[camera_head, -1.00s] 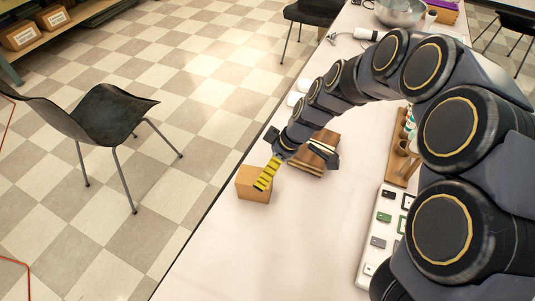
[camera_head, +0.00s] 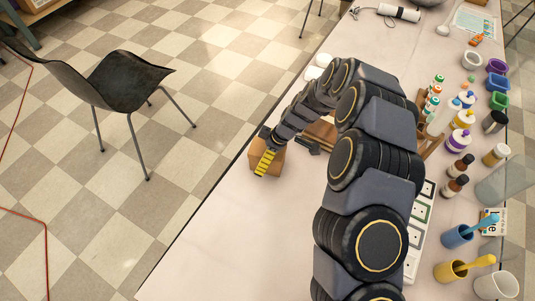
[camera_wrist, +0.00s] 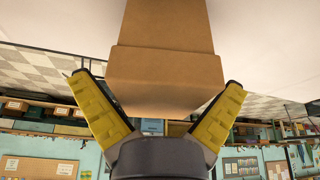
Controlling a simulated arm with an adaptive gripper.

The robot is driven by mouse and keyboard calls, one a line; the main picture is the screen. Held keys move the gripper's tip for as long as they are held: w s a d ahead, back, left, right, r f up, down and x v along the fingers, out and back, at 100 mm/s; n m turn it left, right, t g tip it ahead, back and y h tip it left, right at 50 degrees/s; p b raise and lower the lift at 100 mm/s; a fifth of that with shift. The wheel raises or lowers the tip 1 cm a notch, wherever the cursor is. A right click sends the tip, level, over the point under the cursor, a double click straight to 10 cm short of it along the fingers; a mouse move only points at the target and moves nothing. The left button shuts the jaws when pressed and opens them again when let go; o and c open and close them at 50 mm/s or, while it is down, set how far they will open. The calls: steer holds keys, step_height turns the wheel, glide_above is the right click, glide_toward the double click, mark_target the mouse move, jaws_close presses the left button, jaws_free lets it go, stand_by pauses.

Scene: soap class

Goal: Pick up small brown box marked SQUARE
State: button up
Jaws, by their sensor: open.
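A small brown cardboard box (camera_head: 279,157) sits on the pale table near its left edge, partly hidden by my gripper. No SQUARE marking is readable on it. My gripper (camera_head: 284,160) is open at the box, with one yellow-padded finger in front of the box's near left part in the head view. In the wrist view, the box (camera_wrist: 165,75) fills the upper middle, between the two spread yellow fingers of my gripper (camera_wrist: 156,82). Gaps show between both fingers and the box's lower end, so it does not look gripped.
A brown wooden object (camera_head: 322,130) lies just behind the gripper, mostly hidden by my arm. A white tray (camera_head: 419,238), several bottles and cups stand to the right. The table's front left is clear. A black chair (camera_head: 125,80) stands on the floor left of the table.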

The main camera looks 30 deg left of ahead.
steer(key=shift+f, duration=0.1)
steer(key=c, duration=1.1)
